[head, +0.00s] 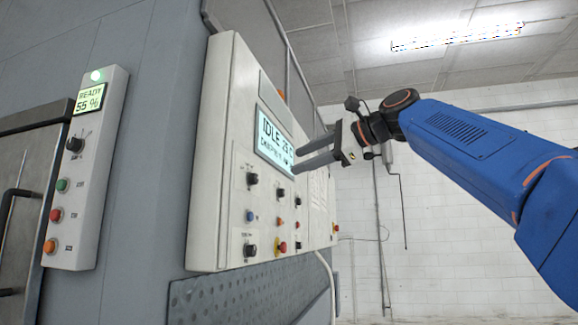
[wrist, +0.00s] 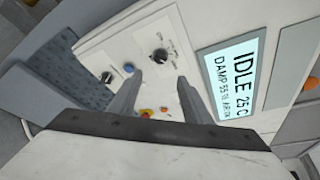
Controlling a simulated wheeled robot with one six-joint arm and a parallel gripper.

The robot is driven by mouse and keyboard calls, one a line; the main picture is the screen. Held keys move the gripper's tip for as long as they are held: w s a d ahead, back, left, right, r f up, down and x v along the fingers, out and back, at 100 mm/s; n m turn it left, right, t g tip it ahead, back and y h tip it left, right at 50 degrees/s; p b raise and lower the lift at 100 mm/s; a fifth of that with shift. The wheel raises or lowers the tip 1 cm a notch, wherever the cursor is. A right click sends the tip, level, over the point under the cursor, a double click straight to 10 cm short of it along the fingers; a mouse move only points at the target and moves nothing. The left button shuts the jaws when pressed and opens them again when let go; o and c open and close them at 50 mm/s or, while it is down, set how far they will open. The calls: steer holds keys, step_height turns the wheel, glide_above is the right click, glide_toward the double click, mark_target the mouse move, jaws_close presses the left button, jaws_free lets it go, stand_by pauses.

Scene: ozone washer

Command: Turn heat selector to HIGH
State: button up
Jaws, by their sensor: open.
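The white control panel (head: 222,120) carries several black selector knobs. One is at its upper left (head: 252,179), one right of it (head: 280,193), one at the lower left (head: 249,249). Their labels are too small to read, so I cannot tell which is the heat selector. In the wrist view an upper knob (wrist: 159,55) and a lower-left knob (wrist: 106,77) show. My gripper (head: 296,161) is open and empty, its fingers pointing at the panel near the display's right edge. In the wrist view its fingers (wrist: 157,80) spread below the upper knob; contact cannot be judged.
The panel display (head: 275,143) reads IDLE 25 C. A blue button (head: 250,216) and a red emergency-type button (head: 282,247) sit among the knobs. A separate narrow panel (head: 88,170) at left reads READY 55 %. The room right of the panel looks open.

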steer(key=shift+v, duration=1.45)
steer(key=s+d+f+n+g+h, duration=0.1)
steer(key=s+d+f+n+h, duration=0.15)
steer(key=f, duration=0.85)
steer(key=s+d+f+n+h, duration=0.1)
steer(key=s+d+f+h, duration=0.15)
steer(key=f, duration=0.85)
steer(key=s+d+f+n+g+h, duration=0.15)
steer(key=d+f, duration=0.25)
steer(key=f, duration=0.7)
steer(key=s+d+f+n+g+h, duration=0.1)
steer(key=s+d+f+n+h, duration=0.1)
steer(key=s+f, duration=0.5)
steer(key=s+d+f+n+h, duration=0.1)
steer(key=s+d+f+n, duration=0.3)
steer(key=f, duration=1.4)
steer(key=s+d+f+n+g+h, duration=0.1)
steer(key=s+d+f+n+h, duration=0.1)
steer(key=s+f, duration=0.8)
step_height(320, 180, down, 4)
steer(key=shift+s+d+r+n+g+h, duration=0.15)
steer(key=shift+s+d+n+g+h, duration=0.35)
steer(key=shift+d, duration=0.5)
